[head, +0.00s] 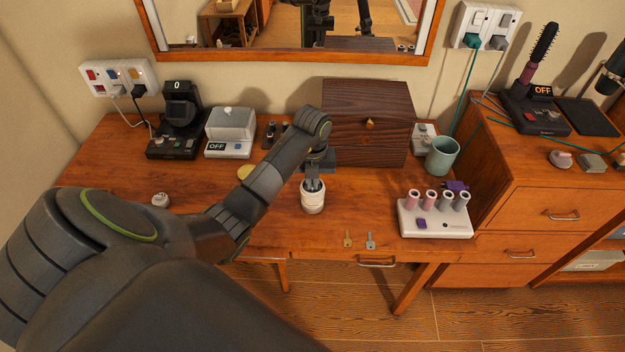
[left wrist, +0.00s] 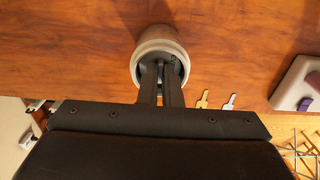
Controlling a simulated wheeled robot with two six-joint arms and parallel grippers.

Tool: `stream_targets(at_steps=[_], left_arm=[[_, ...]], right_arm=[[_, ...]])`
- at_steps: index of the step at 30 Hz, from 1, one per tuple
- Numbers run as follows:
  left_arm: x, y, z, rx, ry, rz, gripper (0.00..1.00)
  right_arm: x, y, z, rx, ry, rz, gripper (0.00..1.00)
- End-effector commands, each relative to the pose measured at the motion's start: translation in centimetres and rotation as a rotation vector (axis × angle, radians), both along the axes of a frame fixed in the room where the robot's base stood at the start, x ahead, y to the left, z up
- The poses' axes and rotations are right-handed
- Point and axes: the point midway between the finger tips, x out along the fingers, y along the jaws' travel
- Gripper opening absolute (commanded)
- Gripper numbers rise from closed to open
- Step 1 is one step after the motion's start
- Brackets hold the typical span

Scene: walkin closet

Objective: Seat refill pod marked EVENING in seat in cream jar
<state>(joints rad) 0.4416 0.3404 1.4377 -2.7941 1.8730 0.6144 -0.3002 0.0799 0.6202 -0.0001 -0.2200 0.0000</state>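The cream jar (head: 312,203) is a whitish round pot standing upright on the wooden desk; it also shows in the left wrist view (left wrist: 145,47). My left gripper (head: 314,187) points down into its open mouth, fingers close together with a narrow gap. In the left wrist view the fingertips (left wrist: 160,66) meet a dark grey round piece inside the rim, which looks like the refill pod (left wrist: 174,68). Its marking is too small to read, and the fingers hide much of it and the seat. I cannot tell whether it is fully down. My right gripper is out of view.
Two keys (head: 348,239) lie right of the jar, before a white holder (head: 435,220) with several tubes. A small white round item (head: 160,199) lies to the left. A dark wooden box (head: 366,120) stands behind, a teal cup (head: 441,156) right of it. The desk's front edge is close.

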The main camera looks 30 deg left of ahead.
Motion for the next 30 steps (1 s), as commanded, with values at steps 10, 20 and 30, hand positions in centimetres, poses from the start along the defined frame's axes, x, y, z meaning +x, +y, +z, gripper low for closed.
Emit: stream_targets(at_steps=[10, 20, 30], left_arm=[[0.0, 0.0, -0.2, 0.0, 0.0, 0.0, 0.23], [0.0, 0.0, -0.1, 0.001, -0.001, 0.0, 0.3], [0.1, 0.0, 6.0, 0.001, -0.005, -0.002, 0.3]], right_arm=[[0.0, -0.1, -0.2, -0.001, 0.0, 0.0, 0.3], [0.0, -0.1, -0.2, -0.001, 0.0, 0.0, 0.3], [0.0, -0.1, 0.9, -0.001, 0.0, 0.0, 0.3]])
